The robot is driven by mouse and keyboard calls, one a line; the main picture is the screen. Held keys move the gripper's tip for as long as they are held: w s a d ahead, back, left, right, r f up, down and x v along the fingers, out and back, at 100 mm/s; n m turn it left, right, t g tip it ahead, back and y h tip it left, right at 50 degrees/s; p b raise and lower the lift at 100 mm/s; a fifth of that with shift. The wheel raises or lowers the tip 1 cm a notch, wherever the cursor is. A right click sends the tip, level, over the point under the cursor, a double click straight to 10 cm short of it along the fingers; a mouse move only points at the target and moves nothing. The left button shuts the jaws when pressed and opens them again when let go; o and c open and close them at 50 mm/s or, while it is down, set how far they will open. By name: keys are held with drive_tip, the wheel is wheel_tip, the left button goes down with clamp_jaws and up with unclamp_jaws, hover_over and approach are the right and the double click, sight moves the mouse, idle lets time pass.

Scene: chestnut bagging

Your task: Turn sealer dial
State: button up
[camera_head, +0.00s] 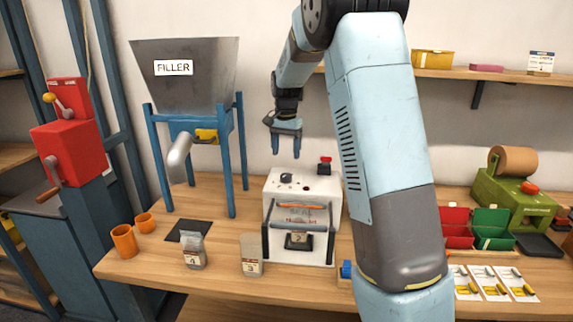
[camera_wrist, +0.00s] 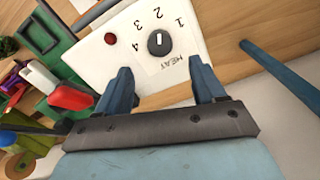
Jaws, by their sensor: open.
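The white sealer (camera_head: 307,187) stands on the wooden bench in the middle of the head view. Its black dial (camera_head: 286,178) is on the top face. In the wrist view the dial (camera_wrist: 160,43) has a white pointer mark, with the numbers 1 to 4 and the word HEAT printed around it. My gripper (camera_head: 286,146) points down above the sealer, apart from the dial. In the wrist view its two blue fingers (camera_wrist: 163,85) are spread with nothing between them, and the dial shows just beyond the fingertips.
A red button (camera_wrist: 110,38) sits beside the dial; a red-topped lever (camera_head: 325,164) rises at the sealer's back right. The filler (camera_head: 185,75) on blue legs stands left. Pouches (camera_head: 251,256) and orange cups (camera_head: 124,241) occupy the front left. Red and green bins (camera_head: 492,224) stand right.

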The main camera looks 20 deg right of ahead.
drive_tip(key=shift+r, duration=2.55)
drive_tip(key=s+r+n+t, duration=0.15)
drive_tip(key=s+r, duration=0.25)
drive_tip(key=s, duration=0.6)
drive_tip(key=s+r+n+t, duration=0.15)
drive_tip(key=s+r, duration=0.35)
drive_tip(key=s, duration=0.5)
drive_tip(key=s+f+n+t, duration=0.1)
drive_tip(key=s+f+n, duration=0.1)
drive_tip(key=s, duration=0.8)
drive_tip(key=s+f+n+t, duration=0.1)
drive_tip(key=s+n, duration=0.2)
drive_tip(key=s, duration=0.6)
drive_tip(key=shift+s+f+t, duration=0.3)
drive_tip(key=shift+s+f, duration=0.05)
drive_tip(key=shift+f, duration=0.05)
